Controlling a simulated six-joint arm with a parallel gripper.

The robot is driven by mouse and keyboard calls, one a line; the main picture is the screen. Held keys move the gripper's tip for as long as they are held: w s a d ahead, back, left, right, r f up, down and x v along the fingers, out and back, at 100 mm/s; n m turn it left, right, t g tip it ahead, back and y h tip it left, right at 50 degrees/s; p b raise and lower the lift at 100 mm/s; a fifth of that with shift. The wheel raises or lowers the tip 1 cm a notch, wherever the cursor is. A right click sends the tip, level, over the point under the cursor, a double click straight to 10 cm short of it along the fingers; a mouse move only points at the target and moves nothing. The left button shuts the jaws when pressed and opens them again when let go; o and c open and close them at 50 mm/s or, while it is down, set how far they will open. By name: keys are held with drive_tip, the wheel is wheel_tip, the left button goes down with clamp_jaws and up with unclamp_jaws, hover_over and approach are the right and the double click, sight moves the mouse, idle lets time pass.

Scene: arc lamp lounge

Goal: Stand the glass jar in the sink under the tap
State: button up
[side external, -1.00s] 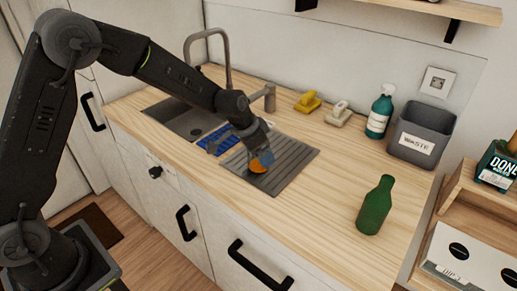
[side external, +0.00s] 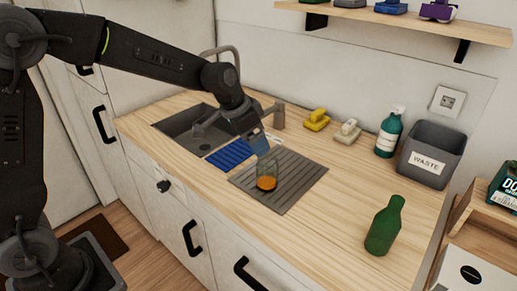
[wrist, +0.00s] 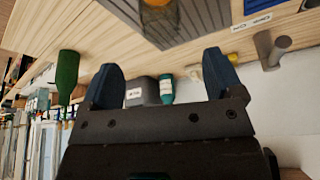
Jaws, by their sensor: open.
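The glass jar (side external: 267,176), clear with orange contents, stands upright on the grey ribbed drainboard (side external: 300,185). It also shows at the top edge of the wrist view (wrist: 159,18), partly cut off. My gripper (side external: 259,140) is just above and behind the jar, partly overlapping its top in the side view. In the wrist view its two blue fingers (wrist: 164,78) are wide apart with nothing between them. The sink basin (side external: 178,128) is left of the drainboard, partly hidden by my arm. The tap (side external: 238,62) arches behind my arm.
A blue ribbed mat (side external: 230,154) lies between basin and drainboard. A green bottle (side external: 385,226) stands at the front right. Yellow (side external: 317,119) and pale (side external: 348,131) items, a spray bottle (side external: 389,134) and a waste bin (side external: 430,154) line the back. The counter's right middle is clear.

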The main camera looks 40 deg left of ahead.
drive_tip(key=shift+s+a+r, duration=0.1)
drive_tip(key=shift+s+r, duration=0.1)
drive_tip(key=shift+r, duration=0.25)
drive_tip(key=s+a+r+n+y, duration=0.1)
drive_tip(key=s+r+n, duration=0.1)
drive_tip(key=s, duration=1)
drive_tip(key=s+a+r+n+t, duration=0.1)
drive_tip(key=s+r, duration=0.3)
drive_tip(key=s, duration=0.9)
drive_tip(key=shift+s+a+n+t+y, duration=0.15)
drive_tip(key=shift+a+n+t+y, duration=0.2)
drive_tip(key=shift+a+n, duration=0.25)
drive_tip(key=shift+o, duration=0.5)
drive_tip(key=shift+s+a+f, duration=0.1)
drive_tip(key=shift+s+f, duration=0.15)
drive_tip(key=shift+s, duration=0.25)
drive_tip(key=shift+w, duration=0.1)
